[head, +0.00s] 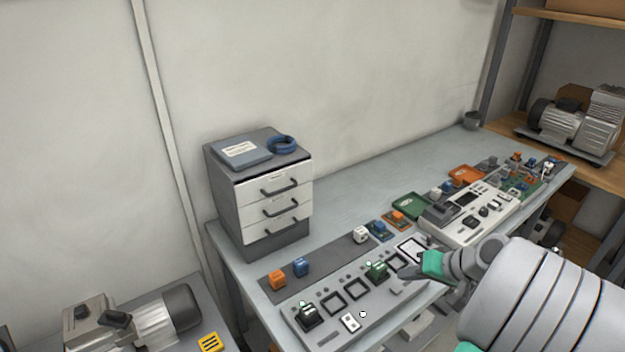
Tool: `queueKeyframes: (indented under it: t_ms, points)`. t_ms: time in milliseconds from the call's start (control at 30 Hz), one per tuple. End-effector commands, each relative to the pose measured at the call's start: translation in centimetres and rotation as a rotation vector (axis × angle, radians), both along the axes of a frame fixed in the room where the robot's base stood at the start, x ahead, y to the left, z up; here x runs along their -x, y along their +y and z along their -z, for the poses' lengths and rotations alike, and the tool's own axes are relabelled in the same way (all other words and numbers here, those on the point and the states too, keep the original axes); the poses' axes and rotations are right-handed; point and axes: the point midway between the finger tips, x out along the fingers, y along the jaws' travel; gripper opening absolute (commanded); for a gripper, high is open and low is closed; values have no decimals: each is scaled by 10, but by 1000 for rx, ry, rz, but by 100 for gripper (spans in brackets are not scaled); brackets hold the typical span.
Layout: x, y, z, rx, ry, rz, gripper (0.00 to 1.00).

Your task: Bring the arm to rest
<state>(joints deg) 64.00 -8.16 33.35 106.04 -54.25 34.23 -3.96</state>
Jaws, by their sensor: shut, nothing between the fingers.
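My arm comes in from the lower right. My gripper (408,271) is at its end, just above the grey panel (340,322) on the bench, beside a green block that sits on one of its square places. The fingers look closed and hold nothing. Part of the panel's right side and of the bench front is hidden behind my arm.
The bench (352,178) carries a drawer cabinet (262,195), small orange, blue and white blocks, a green tray (410,206) and a white device (470,212). Compressors stand at lower left (140,322) and on the right shelf (575,125). The bench's back strip is clear.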

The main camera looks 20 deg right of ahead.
Motion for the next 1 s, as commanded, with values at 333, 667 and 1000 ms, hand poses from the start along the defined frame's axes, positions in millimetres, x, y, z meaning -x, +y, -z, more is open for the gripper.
queueKeyframes:
  t_ms: [333, 667, 1000]
  points:
    - [123, -6, 78, -46, 504, 286, 0]
    - [151, 49, 37, 214, 673, 271, 0]
    - [74, 185, -47, 489, 318, -190, 0]
